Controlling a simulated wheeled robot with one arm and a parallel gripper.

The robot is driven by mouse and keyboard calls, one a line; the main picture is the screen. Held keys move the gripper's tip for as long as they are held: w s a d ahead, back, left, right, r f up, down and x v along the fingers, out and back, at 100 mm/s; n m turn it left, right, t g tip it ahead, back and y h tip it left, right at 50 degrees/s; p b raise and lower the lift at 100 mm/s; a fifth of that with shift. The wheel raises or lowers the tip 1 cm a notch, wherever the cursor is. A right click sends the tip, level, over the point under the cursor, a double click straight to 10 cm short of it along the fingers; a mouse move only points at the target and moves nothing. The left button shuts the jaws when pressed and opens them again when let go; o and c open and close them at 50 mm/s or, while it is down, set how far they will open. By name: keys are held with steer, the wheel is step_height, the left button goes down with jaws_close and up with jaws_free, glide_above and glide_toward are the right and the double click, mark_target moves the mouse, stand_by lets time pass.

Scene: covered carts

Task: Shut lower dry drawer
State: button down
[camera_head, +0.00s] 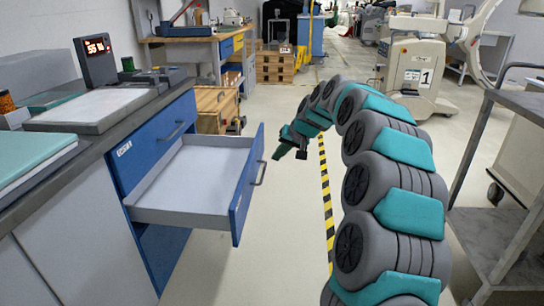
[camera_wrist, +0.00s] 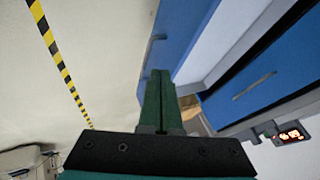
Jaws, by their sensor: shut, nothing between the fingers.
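The lower drawer (camera_head: 200,180) is pulled out from the blue cabinet on the left in the head view. Its white inside looks empty. Its blue front (camera_head: 246,185) carries a grey handle (camera_head: 260,171) and faces the aisle. My gripper (camera_head: 277,157) is shut and empty, just right of the drawer front in the picture. I cannot tell whether it touches. In the wrist view my shut gripper (camera_wrist: 160,74) points along the blue drawer front (camera_wrist: 182,38), with the handle (camera_wrist: 150,52) beside the fingertips.
The upper drawer (camera_head: 152,141) above it is shut. The worktop holds a display (camera_head: 96,60) and a flat white-topped device (camera_head: 95,108). A grey cart (camera_head: 510,215) stands on the right. Yellow-black floor tape (camera_head: 326,190) runs along the fairly clear aisle.

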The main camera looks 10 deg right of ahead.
glide_toward(249, 173)
step_height(249, 173, down, 4)
steer(key=w+d, duration=0.2)
steer(key=shift+w+a+p, duration=0.2)
steer(key=shift+a+p, duration=0.2)
steer(key=shift+a, duration=0.45)
steer(key=shift+w+a+p, duration=0.15)
steer(key=shift+a+p, duration=0.2)
steer(key=shift+a, duration=0.5)
